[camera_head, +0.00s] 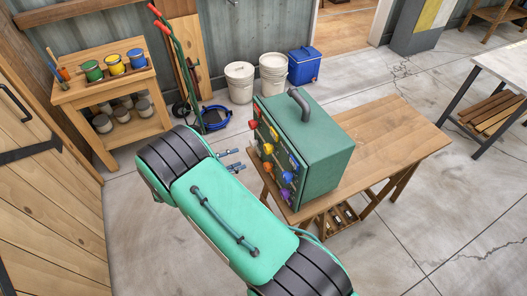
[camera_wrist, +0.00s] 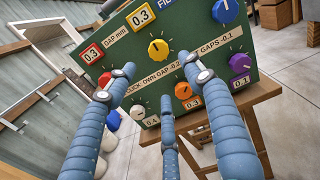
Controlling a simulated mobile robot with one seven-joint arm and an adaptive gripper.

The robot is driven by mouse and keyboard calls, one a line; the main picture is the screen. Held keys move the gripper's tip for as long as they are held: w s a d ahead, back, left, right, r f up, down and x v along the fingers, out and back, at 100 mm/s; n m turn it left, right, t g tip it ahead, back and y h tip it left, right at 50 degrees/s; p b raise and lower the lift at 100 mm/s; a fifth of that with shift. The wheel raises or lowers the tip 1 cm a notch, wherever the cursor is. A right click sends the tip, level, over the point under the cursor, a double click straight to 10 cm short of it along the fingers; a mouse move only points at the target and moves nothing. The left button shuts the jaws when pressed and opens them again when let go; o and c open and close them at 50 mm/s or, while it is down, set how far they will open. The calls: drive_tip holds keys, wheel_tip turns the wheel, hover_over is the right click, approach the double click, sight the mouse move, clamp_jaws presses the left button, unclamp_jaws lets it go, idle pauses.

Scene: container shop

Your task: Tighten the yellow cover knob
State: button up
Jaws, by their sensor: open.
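The fingertips point at the panel, and the yellow knob appears between the two upper ones. I cannot tell the exact distance; no finger is seen touching the knob.
Near the yellow knob are red (camera_wrist: 105,78), orange (camera_wrist: 183,90), white (camera_wrist: 138,113), purple (camera_wrist: 240,62) and blue (camera_wrist: 225,10) knobs. The wooden table (camera_head: 400,140) is bare right of the box. White buckets (camera_head: 240,82) and a paint-can shelf (camera_head: 105,90) stand behind.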

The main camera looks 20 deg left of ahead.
sight(268, 149)
drive_tip(key=x, duration=1.2)
drive_tip(key=shift+w, duration=0.15)
drive_tip(key=shift+d, duration=0.1)
drive_tip(key=shift+f, duration=0.1)
drive_tip(key=c, duration=1.1)
